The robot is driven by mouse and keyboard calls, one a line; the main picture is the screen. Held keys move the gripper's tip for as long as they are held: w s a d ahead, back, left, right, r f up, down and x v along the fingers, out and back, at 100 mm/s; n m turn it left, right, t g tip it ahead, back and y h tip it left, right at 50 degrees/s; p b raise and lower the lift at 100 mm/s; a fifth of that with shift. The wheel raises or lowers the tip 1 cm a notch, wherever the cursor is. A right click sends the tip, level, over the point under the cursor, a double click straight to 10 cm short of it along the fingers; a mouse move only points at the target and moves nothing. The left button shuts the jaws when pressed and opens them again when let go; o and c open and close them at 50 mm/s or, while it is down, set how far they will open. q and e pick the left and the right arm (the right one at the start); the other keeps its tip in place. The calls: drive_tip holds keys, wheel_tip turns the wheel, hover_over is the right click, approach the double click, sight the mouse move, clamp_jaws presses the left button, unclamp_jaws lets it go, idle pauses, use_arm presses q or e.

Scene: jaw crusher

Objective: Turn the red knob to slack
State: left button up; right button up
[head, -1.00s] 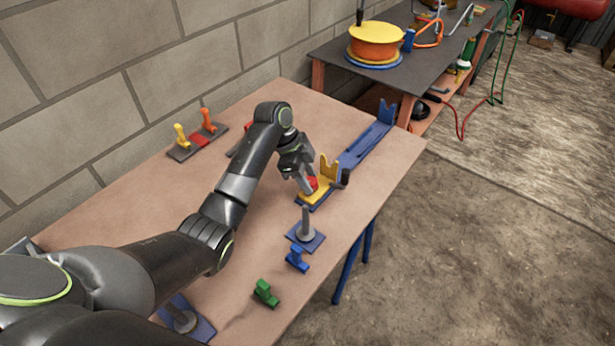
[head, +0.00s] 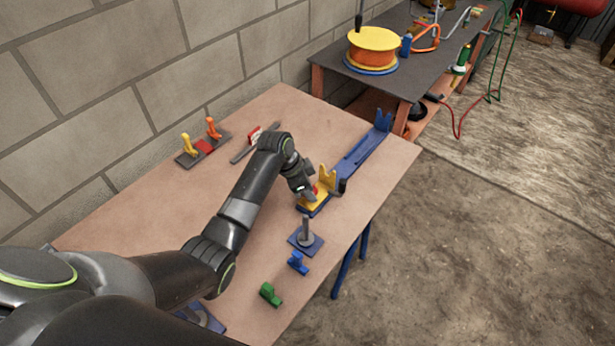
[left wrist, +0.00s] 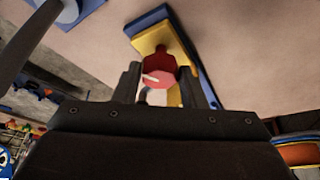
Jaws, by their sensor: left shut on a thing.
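The red knob (left wrist: 161,75) shows between the two fingers of my left gripper (left wrist: 170,85) in the left wrist view, with a pale mark on its face. My left gripper is shut on it. In the head view the left gripper (head: 306,192) is at the knob, which is mostly hidden, with only a bit of red (head: 316,189) showing. The knob belongs to the yellow block (head: 327,177) on the blue jaw crusher base (head: 362,153) at the table's right edge. My right gripper is not in view.
A grey post on a blue plate (head: 306,241), a blue piece (head: 298,263) and a green piece (head: 271,294) stand nearer on the table (head: 130,220). A dark plate with yellow and orange levers (head: 204,147) lies near the wall. A dark bench (head: 400,85) holds an orange reel (head: 373,48).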

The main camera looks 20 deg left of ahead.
use_arm(q)
drive_tip(key=n+p, duration=0.2)
drive_tip(key=n+t+y+p, duration=0.1)
drive_tip(key=n+p, duration=0.3)
drive_tip(key=p, duration=0.1)
drive_tip(key=shift+s+d+r+y, duration=0.15)
drive_tip(key=shift+d+r+y, duration=0.1)
drive_tip(key=shift+y, duration=0.15)
drive_tip(key=n+t+y+p, duration=0.1)
drive_tip(key=n, duration=0.2)
drive_tip(key=shift+f+p, duration=0.1)
drive_tip(key=shift+p, duration=0.2)
drive_tip(key=shift+d+f+n+y+p, duration=0.15)
drive_tip(key=shift+n+y+p, duration=0.5)
drive_tip(key=shift+n, duration=1.05)
drive_tip(key=o, duration=1)
